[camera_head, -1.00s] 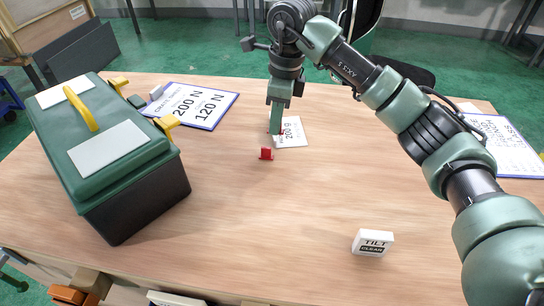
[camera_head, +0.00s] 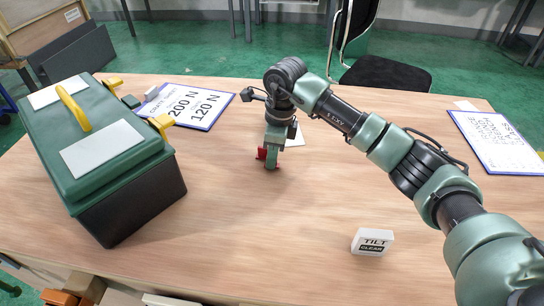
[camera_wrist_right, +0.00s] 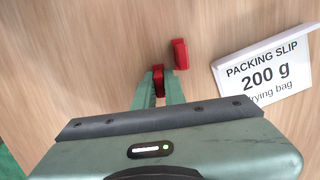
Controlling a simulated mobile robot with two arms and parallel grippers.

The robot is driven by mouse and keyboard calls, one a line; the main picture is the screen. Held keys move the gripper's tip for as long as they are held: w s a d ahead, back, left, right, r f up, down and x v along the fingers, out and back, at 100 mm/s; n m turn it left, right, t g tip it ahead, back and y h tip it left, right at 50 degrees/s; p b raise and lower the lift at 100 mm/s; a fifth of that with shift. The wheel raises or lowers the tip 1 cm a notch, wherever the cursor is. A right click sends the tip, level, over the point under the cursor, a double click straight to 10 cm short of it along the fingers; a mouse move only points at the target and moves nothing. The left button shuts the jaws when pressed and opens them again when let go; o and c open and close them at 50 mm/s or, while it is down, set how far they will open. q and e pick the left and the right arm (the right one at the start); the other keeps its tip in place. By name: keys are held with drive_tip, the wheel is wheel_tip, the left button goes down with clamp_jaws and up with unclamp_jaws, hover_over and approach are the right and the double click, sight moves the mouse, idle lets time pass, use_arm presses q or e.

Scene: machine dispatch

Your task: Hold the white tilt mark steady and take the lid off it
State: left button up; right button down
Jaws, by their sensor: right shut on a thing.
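The white tilt mark (camera_head: 372,242), a small block lettered "TILT CLEAR", stands upright near the table's front right in the head view. I cannot make out a separate lid on it. My right gripper (camera_head: 271,160) is well away from it, low over the table's middle, and is shut on a small red piece (camera_wrist_right: 158,80). A second red piece (camera_wrist_right: 180,53) stands just beyond the fingertips in the right wrist view; it also shows left of the fingers in the head view (camera_head: 261,153). My left gripper is not in view.
A green toolbox (camera_head: 120,165) with a yellow handle stands at the left. Clipboards lie at the back left (camera_head: 190,104) and right (camera_head: 497,140). The front middle of the table is clear.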

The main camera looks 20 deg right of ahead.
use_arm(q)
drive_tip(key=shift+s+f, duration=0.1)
use_arm(e)
drive_tip(key=shift+f, duration=0.1)
drive_tip(key=c, duration=1.8)
unclamp_jaws()
drive_tip(key=shift+o, duration=0.2)
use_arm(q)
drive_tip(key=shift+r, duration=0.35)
